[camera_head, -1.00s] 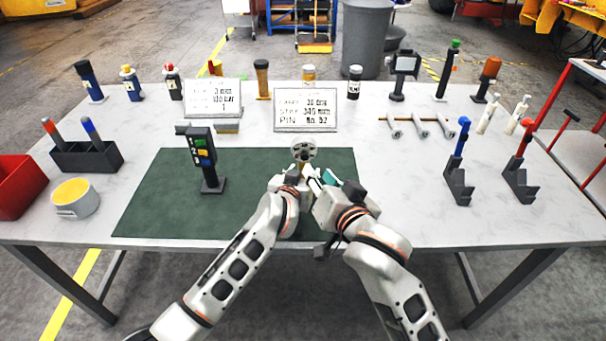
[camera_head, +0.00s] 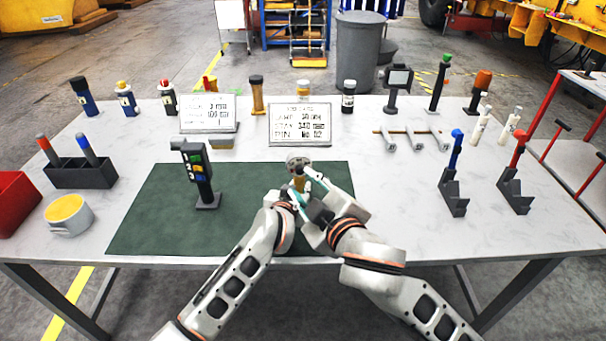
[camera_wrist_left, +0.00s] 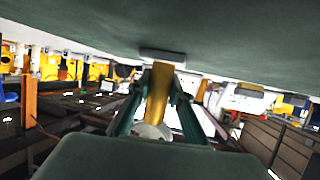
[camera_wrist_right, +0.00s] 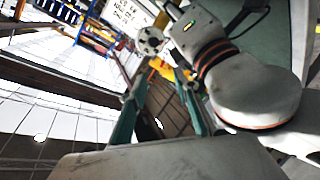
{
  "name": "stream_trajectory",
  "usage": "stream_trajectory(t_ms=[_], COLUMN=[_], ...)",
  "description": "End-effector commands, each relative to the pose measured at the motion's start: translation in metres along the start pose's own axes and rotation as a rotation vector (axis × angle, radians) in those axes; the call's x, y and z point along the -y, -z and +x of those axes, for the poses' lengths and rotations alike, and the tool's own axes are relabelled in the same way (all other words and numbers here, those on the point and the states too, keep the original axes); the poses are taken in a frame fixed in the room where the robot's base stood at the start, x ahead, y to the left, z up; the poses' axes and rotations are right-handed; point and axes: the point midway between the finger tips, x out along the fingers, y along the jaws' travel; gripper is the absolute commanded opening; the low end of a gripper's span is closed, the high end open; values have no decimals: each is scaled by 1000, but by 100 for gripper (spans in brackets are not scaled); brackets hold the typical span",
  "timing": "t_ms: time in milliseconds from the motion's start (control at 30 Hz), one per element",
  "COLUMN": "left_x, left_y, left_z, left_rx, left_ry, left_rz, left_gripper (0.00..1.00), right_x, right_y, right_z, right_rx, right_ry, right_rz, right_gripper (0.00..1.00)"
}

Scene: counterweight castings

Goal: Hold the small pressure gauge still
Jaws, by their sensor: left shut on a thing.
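The small pressure gauge (camera_head: 298,161) has a round pale face and a brass-coloured stem. It stands at the right part of the green mat (camera_head: 150,215). In the left wrist view my left gripper (camera_wrist_left: 158,98) has its fingers on both sides of the brass stem (camera_wrist_left: 160,82) and is shut on it. In the right wrist view the gauge face (camera_wrist_right: 149,40) lies beyond the parted, empty fingertips of my right gripper (camera_wrist_right: 155,85). In the head view my right gripper (camera_head: 312,186) is close beside the gauge, and contact cannot be told.
A dark handheld device (camera_head: 201,178) stands on the mat to the left. Two sign boards (camera_head: 300,125) stand behind the gauge. Blue (camera_head: 454,180) and red (camera_head: 516,180) handled clamps stand at the right. The table between mat and clamps is clear.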

Motion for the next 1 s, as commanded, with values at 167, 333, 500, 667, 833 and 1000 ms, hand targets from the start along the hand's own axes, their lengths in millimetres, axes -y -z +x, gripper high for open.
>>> stream_trajectory(t_ms=[167, 333, 500, 667, 833, 1000], left_x=[0, 0, 1, 1, 1, 0], left_y=[0, 0, 0, 0, 0, 0], left_z=[0, 0, 0, 0, 0, 0], left_rx=[1, 1, 1, 1, 1, 1], left_ry=[1, 1, 1, 1, 1, 1], left_rz=[0, 0, 0, 0, 0, 0], left_gripper=[0, 0, 0, 0, 0, 0], right_x=[0, 0, -2, -4, -4, -6], right_y=[-3, -11, -23, -31, -35, -36], right_z=[-4, -8, -12, -14, -11, 9], right_rx=[2, 12, 29, 42, 47, 49], right_ry=[3, 10, 20, 29, 34, 33], right_rz=[-475, -915, -1278, -1484, -1562, -1565], right_gripper=[31, 31, 31, 31, 31, 31])
